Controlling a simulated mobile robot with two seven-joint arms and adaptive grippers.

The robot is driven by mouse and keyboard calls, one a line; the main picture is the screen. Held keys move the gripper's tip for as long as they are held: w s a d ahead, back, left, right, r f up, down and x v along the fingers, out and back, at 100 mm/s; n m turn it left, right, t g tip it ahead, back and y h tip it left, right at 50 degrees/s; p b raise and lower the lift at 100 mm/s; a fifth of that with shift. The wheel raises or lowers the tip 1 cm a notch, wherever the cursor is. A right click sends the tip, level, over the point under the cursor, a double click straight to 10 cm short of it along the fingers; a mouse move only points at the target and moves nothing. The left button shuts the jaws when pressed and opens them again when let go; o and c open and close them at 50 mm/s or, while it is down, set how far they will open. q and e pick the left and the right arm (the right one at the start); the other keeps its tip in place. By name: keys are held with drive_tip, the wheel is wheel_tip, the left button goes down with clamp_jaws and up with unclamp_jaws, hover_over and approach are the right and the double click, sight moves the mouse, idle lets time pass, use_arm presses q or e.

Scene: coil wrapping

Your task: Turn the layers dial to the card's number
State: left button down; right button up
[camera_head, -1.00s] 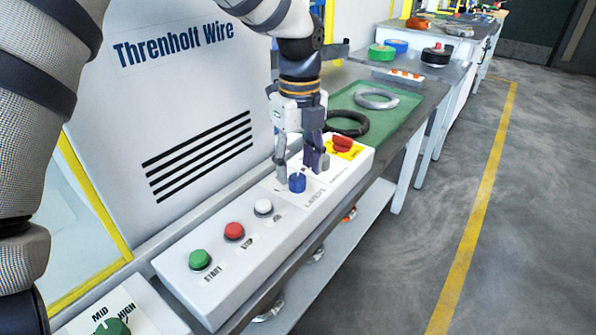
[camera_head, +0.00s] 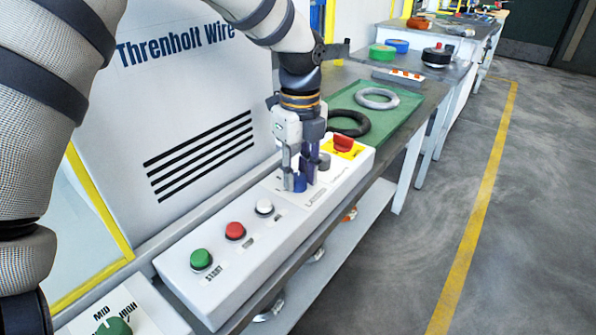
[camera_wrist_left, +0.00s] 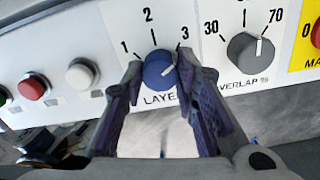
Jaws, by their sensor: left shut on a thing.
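The blue layers dial (camera_wrist_left: 159,69) sits on the white control panel (camera_wrist_left: 110,60), with the numbers 1, 2 and 3 around it. Its pale pointer mark looks turned to the right, roughly toward the 3 side. My left gripper (camera_head: 298,186) points down at the panel and is shut on the dial; in the left wrist view its fingers (camera_wrist_left: 161,82) stand on both sides of it. In the head view the fingers partly cover the dial. I see no number card. My right gripper is not in view.
The grey overlap dial (camera_wrist_left: 250,48) is close on the right of the layers dial, near a red switch (camera_head: 343,143) on yellow. White (camera_head: 264,207), red (camera_head: 235,231) and green (camera_head: 201,259) buttons line the panel. A green mat (camera_head: 405,105) holds two coils behind.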

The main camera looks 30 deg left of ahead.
use_arm(q)
drive_tip(key=n, duration=0.1)
drive_tip(key=n+p, duration=0.1)
drive_tip(key=n, duration=0.1)
drive_tip(key=shift+r+n, duration=0.2)
drive_tip(key=shift+n, duration=0.1)
drive_tip(key=shift+f+n, duration=0.1)
drive_tip(key=shift+n, duration=0.8)
drive_tip(key=n, duration=0.2)
drive_tip(key=shift+n+p, duration=0.4)
drive_tip(key=n, duration=0.3)
drive_tip(key=shift+f+n, duration=0.1)
drive_tip(key=shift+n, duration=0.2)
drive_tip(key=n, duration=0.4)
drive_tip(key=shift+n, duration=0.3)
drive_tip(key=n, duration=0.3)
drive_tip(key=shift+n, duration=2)
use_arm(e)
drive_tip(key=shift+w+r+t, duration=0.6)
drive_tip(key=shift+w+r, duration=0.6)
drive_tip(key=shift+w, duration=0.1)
